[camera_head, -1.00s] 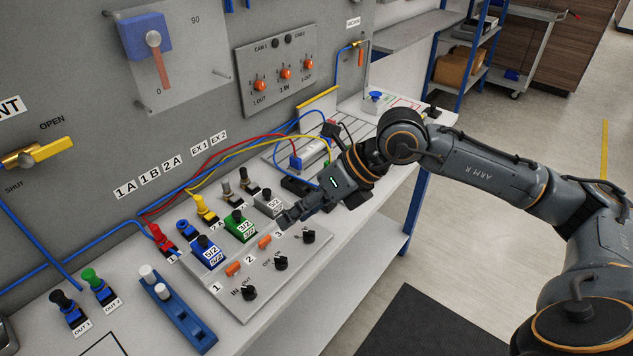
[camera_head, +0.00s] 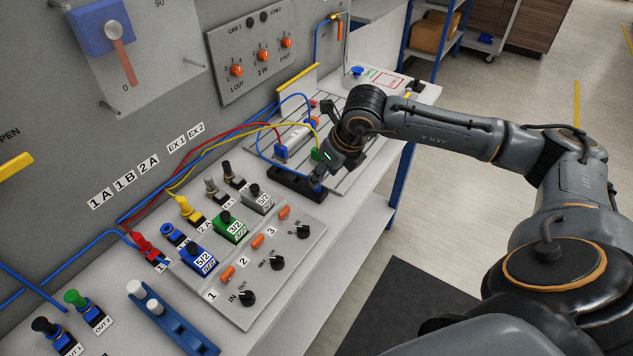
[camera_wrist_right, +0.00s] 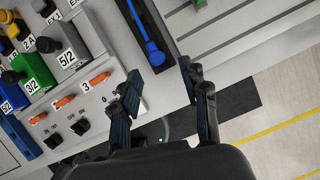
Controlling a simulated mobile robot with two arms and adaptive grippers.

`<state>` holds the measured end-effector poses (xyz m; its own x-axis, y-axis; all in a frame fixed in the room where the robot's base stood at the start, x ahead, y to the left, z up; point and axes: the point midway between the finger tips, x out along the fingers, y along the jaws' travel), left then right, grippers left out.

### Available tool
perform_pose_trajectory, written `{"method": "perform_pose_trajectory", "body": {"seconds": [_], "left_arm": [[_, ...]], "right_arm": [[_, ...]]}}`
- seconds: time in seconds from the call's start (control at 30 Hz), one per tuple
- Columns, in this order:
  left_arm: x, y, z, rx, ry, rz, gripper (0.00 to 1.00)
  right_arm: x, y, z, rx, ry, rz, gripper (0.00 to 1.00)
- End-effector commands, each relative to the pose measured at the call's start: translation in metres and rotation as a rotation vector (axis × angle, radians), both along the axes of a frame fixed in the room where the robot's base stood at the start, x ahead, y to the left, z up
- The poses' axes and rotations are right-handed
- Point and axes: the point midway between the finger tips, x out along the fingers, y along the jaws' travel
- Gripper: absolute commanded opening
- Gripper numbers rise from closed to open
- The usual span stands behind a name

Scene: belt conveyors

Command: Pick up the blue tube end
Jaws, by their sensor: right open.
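The blue tube end (camera_wrist_right: 155,53) is a thick blue tip on a thin blue tube, lying in a narrow black tray (camera_wrist_right: 171,15) in the right wrist view. In the head view the tray (camera_head: 287,180) lies behind the valve panel, and the blue end shows beside my fingers (camera_head: 318,185). My right gripper (camera_head: 322,174) is over the tray's right end. In the wrist view its fingers (camera_wrist_right: 158,82) are open and empty, and the blue end lies just beyond, between their lines. Contact with it cannot be told. My left gripper is not in view.
The valve panel (camera_head: 225,305) with knobs and orange switches stands left of my right gripper. Coloured plugs, including the red one (camera_head: 145,245), line the wall side. A slotted plate (camera_head: 345,150) with tubes lies behind the tray. The bench edge is close on the right.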

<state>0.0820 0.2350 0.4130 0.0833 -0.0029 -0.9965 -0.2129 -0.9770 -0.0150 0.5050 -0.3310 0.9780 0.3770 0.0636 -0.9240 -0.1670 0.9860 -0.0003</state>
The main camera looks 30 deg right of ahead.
Motion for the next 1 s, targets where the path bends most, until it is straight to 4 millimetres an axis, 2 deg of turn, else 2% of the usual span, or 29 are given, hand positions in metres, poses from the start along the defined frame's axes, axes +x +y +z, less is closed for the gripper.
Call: {"method": "perform_pose_trajectory", "body": {"seconds": [0.07,0.17,0.33,0.57,0.6,0.8,1.0], "left_arm": [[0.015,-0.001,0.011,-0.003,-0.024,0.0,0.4],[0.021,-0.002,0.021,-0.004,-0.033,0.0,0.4],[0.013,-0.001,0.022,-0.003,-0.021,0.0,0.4],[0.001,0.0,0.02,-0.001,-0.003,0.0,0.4],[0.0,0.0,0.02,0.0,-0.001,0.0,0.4],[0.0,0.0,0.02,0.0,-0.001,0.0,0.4],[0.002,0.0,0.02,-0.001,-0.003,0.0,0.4]], "right_arm": [[0.004,0.002,-0.006,0.001,0.004,-0.001,0.45],[0.012,0.005,-0.02,0.001,0.004,0.001,0.45],[0.019,0.006,-0.039,0.001,0.002,0.001,0.45],[0.02,0.005,-0.042,0.001,0.0,0.001,0.45],[0.02,0.005,-0.042,0.001,0.0,0.001,0.43],[0.02,0.005,-0.042,0.001,0.0,0.0,0.02],[0.02,0.005,-0.042,0.001,0.0,0.0,0.0]]}}
